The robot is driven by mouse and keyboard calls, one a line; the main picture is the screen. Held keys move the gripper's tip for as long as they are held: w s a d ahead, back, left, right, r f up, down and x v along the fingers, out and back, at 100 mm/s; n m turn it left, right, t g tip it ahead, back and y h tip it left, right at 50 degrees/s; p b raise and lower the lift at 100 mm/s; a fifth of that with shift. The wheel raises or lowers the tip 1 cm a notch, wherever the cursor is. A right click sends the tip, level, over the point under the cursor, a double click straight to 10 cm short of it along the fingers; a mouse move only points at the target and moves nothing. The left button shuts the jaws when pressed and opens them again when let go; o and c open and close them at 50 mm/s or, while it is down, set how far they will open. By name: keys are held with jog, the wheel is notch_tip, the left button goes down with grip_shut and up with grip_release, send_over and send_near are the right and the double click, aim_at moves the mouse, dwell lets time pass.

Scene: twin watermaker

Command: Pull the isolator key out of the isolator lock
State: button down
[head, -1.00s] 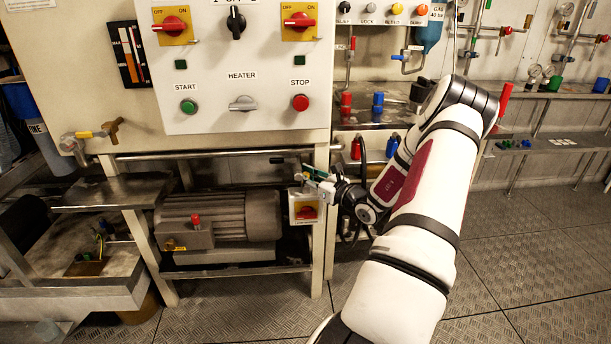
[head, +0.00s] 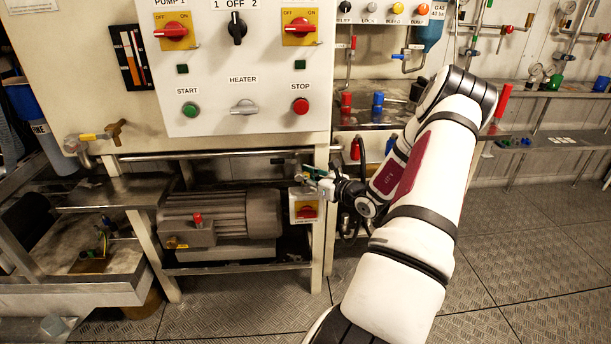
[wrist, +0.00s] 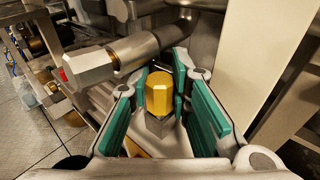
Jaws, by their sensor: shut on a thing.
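My gripper (head: 310,174) is low beside the frame leg, just above the small isolator box with a red handle on a yellow plate (head: 306,211). In the wrist view, the green-padded fingers (wrist: 158,88) are closed around a yellow faceted knob, which I take for the isolator key (wrist: 159,92). The knob sits on a grey metal stem between the pads. Its lower end is partly hidden, so I cannot tell whether it is still in the isolator lock. A steel cylinder with a pale hexagonal end (wrist: 90,68) lies beside it to the left.
A grey motor (head: 220,222) lies on the shelf left of the gripper. The control panel (head: 270,65) stands above, with a frame leg (head: 318,255) close by. The floor to the right (head: 510,250) is clear.

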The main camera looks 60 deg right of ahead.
aim_at(306, 173)
jog(key=c, duration=1.4)
grip_release()
jog(key=shift+t, duration=0.8)
jog(key=r, duration=0.4)
jog(key=shift+w+d+r, duration=0.25)
jog(key=shift+d, duration=0.05)
jog(key=shift+a, duration=0.1)
jog(key=s+a+f+g, duration=0.1)
jog(key=s+f, duration=0.2)
jog(key=s, duration=0.5)
jog(key=shift+s+f+g, duration=0.25)
jog(key=shift+s+g, duration=0.05)
jog(key=shift+a, duration=0.1)
